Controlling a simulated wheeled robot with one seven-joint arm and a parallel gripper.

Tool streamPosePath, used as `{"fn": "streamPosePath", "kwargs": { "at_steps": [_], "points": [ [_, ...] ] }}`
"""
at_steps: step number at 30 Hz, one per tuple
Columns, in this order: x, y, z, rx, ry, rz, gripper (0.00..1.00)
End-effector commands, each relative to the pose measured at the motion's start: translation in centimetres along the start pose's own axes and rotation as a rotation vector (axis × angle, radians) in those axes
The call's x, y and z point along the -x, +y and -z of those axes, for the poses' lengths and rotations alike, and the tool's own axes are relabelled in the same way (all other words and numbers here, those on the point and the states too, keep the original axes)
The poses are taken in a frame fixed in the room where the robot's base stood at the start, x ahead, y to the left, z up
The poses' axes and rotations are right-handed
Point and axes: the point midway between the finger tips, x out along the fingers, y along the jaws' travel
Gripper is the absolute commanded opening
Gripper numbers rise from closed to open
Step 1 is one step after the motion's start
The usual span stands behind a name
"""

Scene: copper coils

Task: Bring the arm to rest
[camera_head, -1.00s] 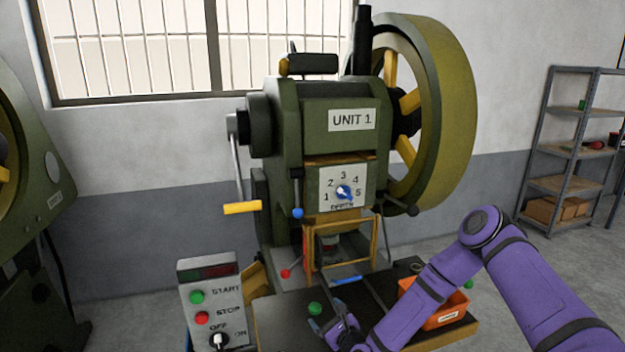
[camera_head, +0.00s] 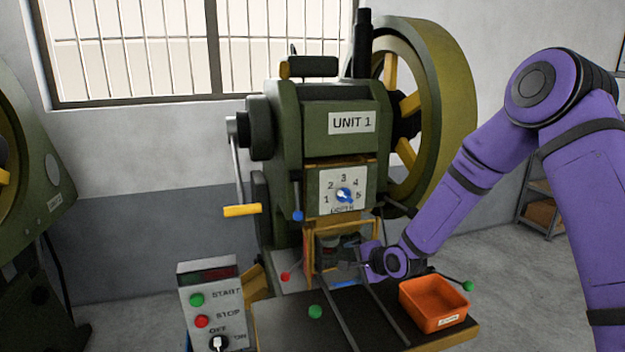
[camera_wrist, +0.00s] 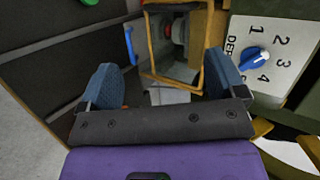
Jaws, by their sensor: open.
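My purple arm reaches in from the right in the head view. My gripper (camera_head: 366,262) is in front of the lower opening of the green press (camera_head: 330,108) marked UNIT 1. In the wrist view my gripper (camera_wrist: 168,80) shows two blue-padded fingers spread apart with nothing between them. Beyond the fingers is the press's yellow-framed guard (camera_wrist: 205,65). The depth dial (camera_wrist: 253,57) is to the right of the fingers in that view. In the head view, part of the guard and press opening is hidden behind my gripper.
An orange bin (camera_head: 432,303) stands on the dark bench (camera_head: 290,325) below my forearm. A control box (camera_head: 212,300) with green and red buttons is at the front left. A green knob (camera_head: 315,312) and a second green knob (camera_head: 468,286) are near the bench. A shelf stands far right.

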Motion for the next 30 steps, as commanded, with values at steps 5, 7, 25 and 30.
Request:
{"fn": "streamPosePath", "kwargs": {
  "at_steps": [5,7,25,30],
  "points": [
    [4.9,-3.0,1.3,0.203,0.065,-0.094,0.89],
    [6.9,-4.0,1.6,0.275,0.087,-0.134,0.89],
    [27.0,-9.0,1.7,0.744,0.198,-0.474,0.89],
    [33.0,-9.0,0.5,0.831,0.190,-0.555,0.89]
  ]
}}
